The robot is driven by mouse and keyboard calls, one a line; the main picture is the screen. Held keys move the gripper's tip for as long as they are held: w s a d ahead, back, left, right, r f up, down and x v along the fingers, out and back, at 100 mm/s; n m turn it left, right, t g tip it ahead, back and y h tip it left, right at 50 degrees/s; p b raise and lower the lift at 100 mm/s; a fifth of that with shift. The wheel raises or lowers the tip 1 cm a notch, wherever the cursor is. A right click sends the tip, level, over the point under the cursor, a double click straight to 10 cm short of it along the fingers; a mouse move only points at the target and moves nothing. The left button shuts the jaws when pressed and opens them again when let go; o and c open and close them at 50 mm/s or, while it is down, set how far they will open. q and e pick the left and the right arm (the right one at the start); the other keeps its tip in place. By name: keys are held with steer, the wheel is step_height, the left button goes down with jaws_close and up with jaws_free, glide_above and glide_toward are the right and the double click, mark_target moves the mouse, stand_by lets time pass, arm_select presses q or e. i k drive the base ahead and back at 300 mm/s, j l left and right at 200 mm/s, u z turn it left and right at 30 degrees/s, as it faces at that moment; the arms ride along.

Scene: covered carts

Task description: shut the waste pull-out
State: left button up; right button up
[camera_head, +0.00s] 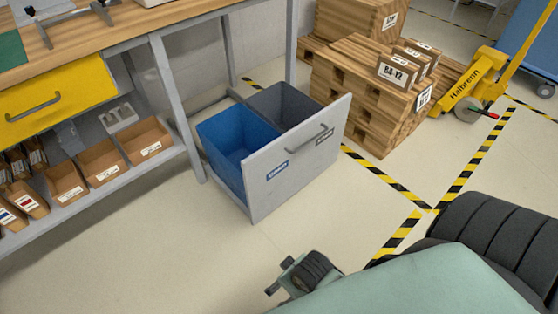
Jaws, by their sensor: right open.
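The waste pull-out stands open under the workbench, in the middle of the head view. Its light grey front panel (297,158) has a dark bar handle (308,144) and two small labels. Behind the panel are a blue bin (228,140) and a dark grey bin (286,104). My right gripper (277,277) is open and empty at the bottom centre. It is apart from the panel, on the near side and below it in the picture. My left gripper is not in view.
The workbench (150,22) has a yellow drawer (55,98) and a shelf of cardboard boxes (102,162) on the left. Stacked pallets (362,92) and a yellow pallet jack (466,90) stand behind the pull-out. The floor before the panel is clear, with striped tape on the right.

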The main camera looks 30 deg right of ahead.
mark_target(272, 138)
steer(key=z, duration=1.3)
